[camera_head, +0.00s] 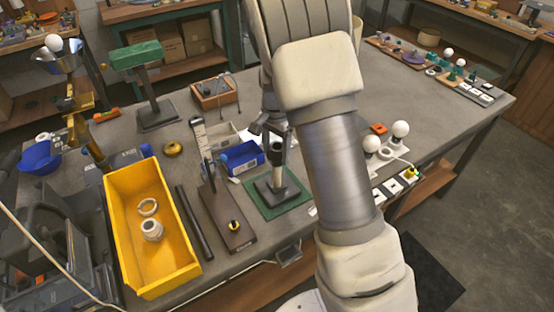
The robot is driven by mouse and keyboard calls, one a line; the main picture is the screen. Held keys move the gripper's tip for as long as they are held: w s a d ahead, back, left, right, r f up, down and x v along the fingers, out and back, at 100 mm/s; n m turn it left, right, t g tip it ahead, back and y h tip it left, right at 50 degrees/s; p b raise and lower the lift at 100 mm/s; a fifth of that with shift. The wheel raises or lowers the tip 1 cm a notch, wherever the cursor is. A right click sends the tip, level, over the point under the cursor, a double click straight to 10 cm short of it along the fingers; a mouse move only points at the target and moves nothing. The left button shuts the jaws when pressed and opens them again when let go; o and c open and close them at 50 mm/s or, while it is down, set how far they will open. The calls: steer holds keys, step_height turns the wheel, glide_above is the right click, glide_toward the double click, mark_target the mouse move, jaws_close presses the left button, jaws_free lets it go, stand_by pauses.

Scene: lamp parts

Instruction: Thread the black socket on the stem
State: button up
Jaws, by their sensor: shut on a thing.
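The stem (278,179) is a pale upright post on a dark square base (283,196), which stands on a green mat (293,208) near the middle of the table. My gripper (274,137) points down over the stem. It is shut on a small dark piece, apparently the black socket (278,142), at or just above the stem's top. The fingers partly hide this piece. I cannot tell whether the socket touches the stem or is on its thread.
My arm hides part of the table to the right of the mat. A blue bin (242,158) stands close behind left of the stem. A brown board (226,220) and a yellow bin (183,245) lie left. White bulbs (400,130) stand right.

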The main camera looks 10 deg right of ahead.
steer(key=m, duration=0.2)
steer(key=m+p, duration=0.1)
steer(key=shift+s+f+m, duration=0.2)
steer(key=shift+f+m, duration=0.1)
steer(key=shift+m, duration=0.1)
